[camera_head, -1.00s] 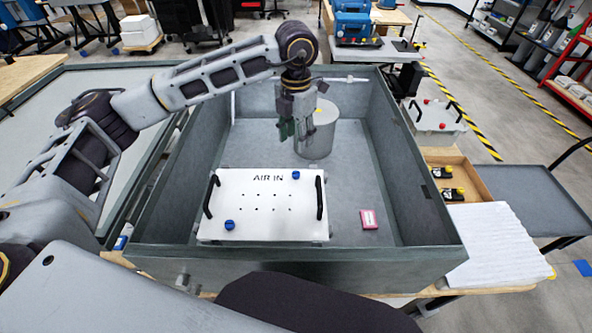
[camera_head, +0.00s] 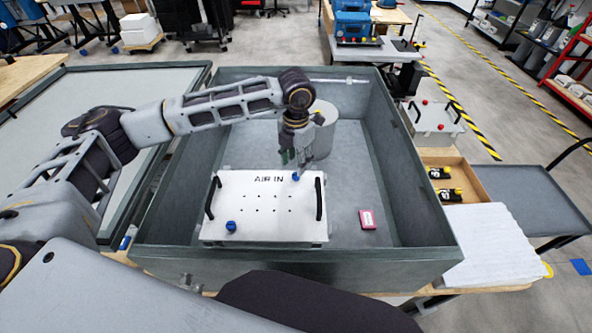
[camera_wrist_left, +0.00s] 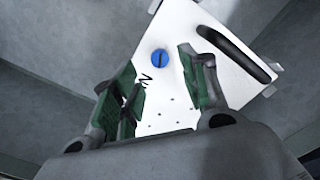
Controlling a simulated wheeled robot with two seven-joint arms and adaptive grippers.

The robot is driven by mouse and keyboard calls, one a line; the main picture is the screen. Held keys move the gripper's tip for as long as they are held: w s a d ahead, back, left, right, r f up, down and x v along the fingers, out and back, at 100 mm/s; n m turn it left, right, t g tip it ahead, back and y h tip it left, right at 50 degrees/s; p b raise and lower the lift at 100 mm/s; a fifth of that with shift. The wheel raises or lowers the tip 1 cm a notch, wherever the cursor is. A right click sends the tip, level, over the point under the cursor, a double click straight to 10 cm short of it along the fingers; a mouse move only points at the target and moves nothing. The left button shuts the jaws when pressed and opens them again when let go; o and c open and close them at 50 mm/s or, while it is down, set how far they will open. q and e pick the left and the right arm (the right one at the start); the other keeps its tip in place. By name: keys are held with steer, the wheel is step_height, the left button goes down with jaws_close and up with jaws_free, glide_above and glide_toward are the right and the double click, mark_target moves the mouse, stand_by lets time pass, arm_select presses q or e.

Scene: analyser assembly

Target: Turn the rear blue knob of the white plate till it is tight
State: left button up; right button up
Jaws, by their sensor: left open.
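The white plate (camera_head: 264,222) lies in the grey bin, with "AIR IN" printed near its rear edge and a black handle at each side. The rear blue knob (camera_head: 295,177) sits near the plate's rear right corner; it also shows in the left wrist view (camera_wrist_left: 159,62), with a dark slot across it. A second blue knob (camera_head: 231,226) is at the front left. My left gripper (camera_head: 294,165) is above the rear edge of the plate, pointing down, close to the rear knob. In the left wrist view its green-padded fingers (camera_wrist_left: 166,82) are apart, with the knob visible beyond the gap between them. My right gripper is not in view.
A grey cylinder (camera_head: 322,138) stands in the bin behind the plate. A pink box (camera_head: 367,219) lies on the bin floor to the right. The bin walls (camera_head: 405,200) surround the plate. The bin floor right of the plate is mostly clear.

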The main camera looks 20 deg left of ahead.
mark_target(296, 177)
arm_select(q)
steer(key=shift+f+p, duration=0.5)
steer(key=shift+f, duration=2.25)
jaws_close()
steer(key=shift+f+m+b, duration=0.1)
steer(key=shift+m+b, duration=0.5)
steer(key=shift+b, duration=0.3)
steer(key=shift+m+b, duration=1.2)
steer(key=shift+b, duration=0.5)
steer(key=shift+m+b, duration=0.9)
steer(key=shift+b, duration=0.25)
jaws_free()
